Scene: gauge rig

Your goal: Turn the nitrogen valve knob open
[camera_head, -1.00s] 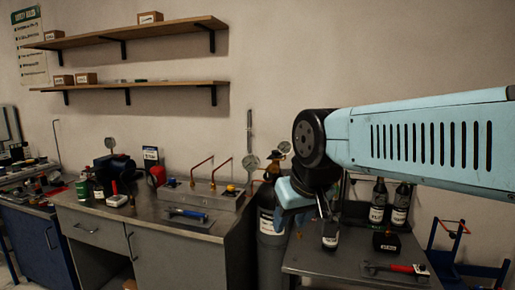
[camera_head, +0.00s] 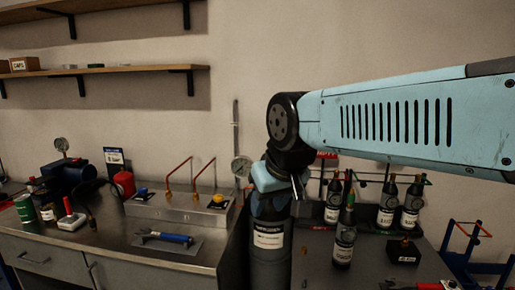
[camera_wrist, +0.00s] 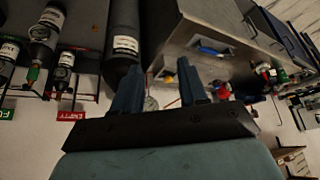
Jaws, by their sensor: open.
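A tall grey gas cylinder (camera_head: 268,262) with a white label stands between the two benches. Its top and any valve knob there are hidden behind my gripper (camera_head: 297,187) in the head view. The cylinder also shows in the wrist view (camera_wrist: 122,68), next to my left-hand finger. A round gauge (camera_head: 241,166) stands just left of my gripper; a gauge (camera_wrist: 150,103) also shows beyond the fingers in the wrist view. I cannot make out which knob is the nitrogen one.
A steel box (camera_head: 182,208) with copper pipes and a yellow knob (camera_head: 218,199) sits on the left bench. A blue-handled tool (camera_head: 165,237) lies before it. Several dark bottles (camera_head: 345,240) stand right of the cylinder, close to my gripper. Shelves (camera_head: 100,71) hang on the wall.

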